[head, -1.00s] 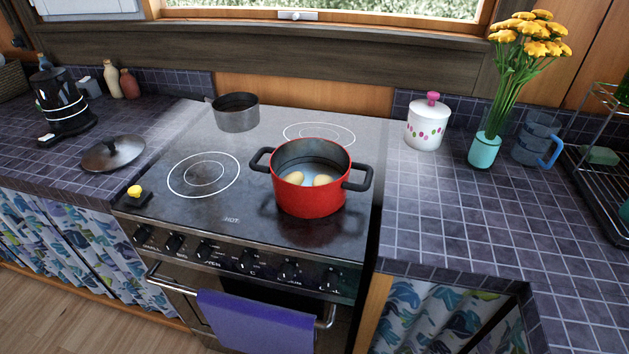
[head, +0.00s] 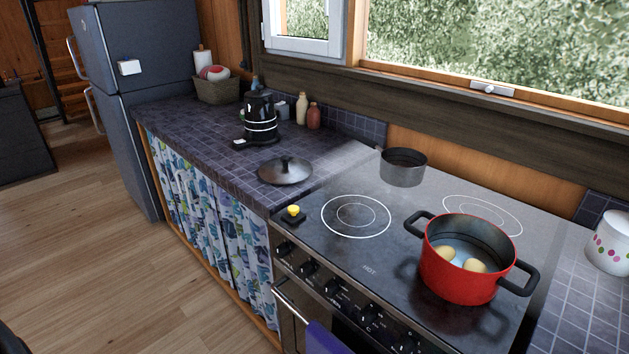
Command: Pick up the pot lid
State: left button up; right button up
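The pot lid (head: 285,171) is dark grey and round with a knob on top. It lies flat, knob up, on the tiled counter (head: 190,133) just left of the stove. The red pot (head: 462,272) stands uncovered on the stove top at the right, with black handles and two pale, potato-like pieces in it. Neither of my grippers shows in the head view.
A small grey pan (head: 403,167) stands at the back of the stove. A yellow-knobbed item (head: 293,211) sits at its front left corner. Behind the lid are a black kettle (head: 260,118) and two bottles (head: 308,112). The wooden floor (head: 110,260) at left is clear.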

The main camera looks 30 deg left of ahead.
aim_at(284, 170)
jog(key=i+j+z, duration=0.1)
jog(key=j, duration=0.4)
jog(key=i+j, duration=0.1)
jog(key=j, duration=0.45)
jog(key=i+j+z, duration=0.15)
jog(key=j, duration=0.35)
jog(key=k, duration=0.05)
